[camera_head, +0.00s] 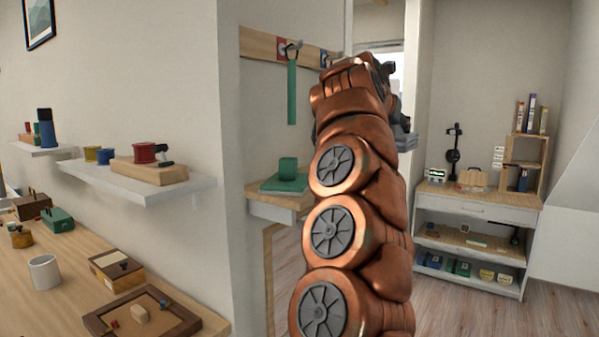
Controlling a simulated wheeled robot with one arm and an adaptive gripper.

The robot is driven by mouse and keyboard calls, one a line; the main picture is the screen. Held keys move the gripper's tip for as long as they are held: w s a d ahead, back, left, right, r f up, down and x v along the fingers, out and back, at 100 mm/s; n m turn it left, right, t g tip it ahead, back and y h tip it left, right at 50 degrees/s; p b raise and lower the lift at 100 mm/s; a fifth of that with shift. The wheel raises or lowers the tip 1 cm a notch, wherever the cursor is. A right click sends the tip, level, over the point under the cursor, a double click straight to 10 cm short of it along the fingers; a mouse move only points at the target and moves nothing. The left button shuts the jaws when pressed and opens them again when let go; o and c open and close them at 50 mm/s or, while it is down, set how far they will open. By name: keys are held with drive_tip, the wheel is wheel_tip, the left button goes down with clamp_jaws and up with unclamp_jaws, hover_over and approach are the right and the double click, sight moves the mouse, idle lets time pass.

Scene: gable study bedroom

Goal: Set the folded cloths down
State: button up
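My copper-coloured arm rises through the middle of the view and hides most of what lies behind it. A dark part (389,69) shows at the arm's top right edge and may belong to my gripper; its fingers are hidden. A grey layered stack (405,137), which looks like folded cloths, peeks out to the right of the arm. I cannot tell whether it rests on something or is held.
A green strap (292,92) hangs above. A shelf unit (480,207) stands at right. Open floor (450,305) lies before it. A cluttered desk (70,305) is at left.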

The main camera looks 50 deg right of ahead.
drive_tip(key=w+p, duration=0.6)
drive_tip(key=w, duration=1.4)
drive_tip(key=shift+w+a+f+b, duration=0.1)
drive_tip(key=shift+a+f+b, duration=0.1)
drive_tip(key=shift+f+b, duration=1.5)
drive_tip(key=shift+a+f+b, duration=0.2)
drive_tip(key=shift+f+b, duration=1.45)
drive_tip(key=shift+f, duration=0.05)
drive_tip(key=shift+f+b, duration=0.3)
drive_tip(key=shift+f, duration=0.1)
drive_tip(key=o, duration=1.2)
drive_tip(key=shift+r, duration=0.15)
drive_tip(key=shift+r+p, duration=0.15)
drive_tip(key=shift+p, duration=0.15)
drive_tip(key=shift+w+a+r, duration=0.1)
drive_tip(key=shift+w+a, duration=0.05)
drive_tip(key=shift+a, duration=0.15)
drive_tip(key=b+v, duration=0.1)
drive_tip(key=v, duration=1)
drive_tip(key=shift+a+b, duration=0.25)
drive_tip(key=shift+b, duration=0.05)
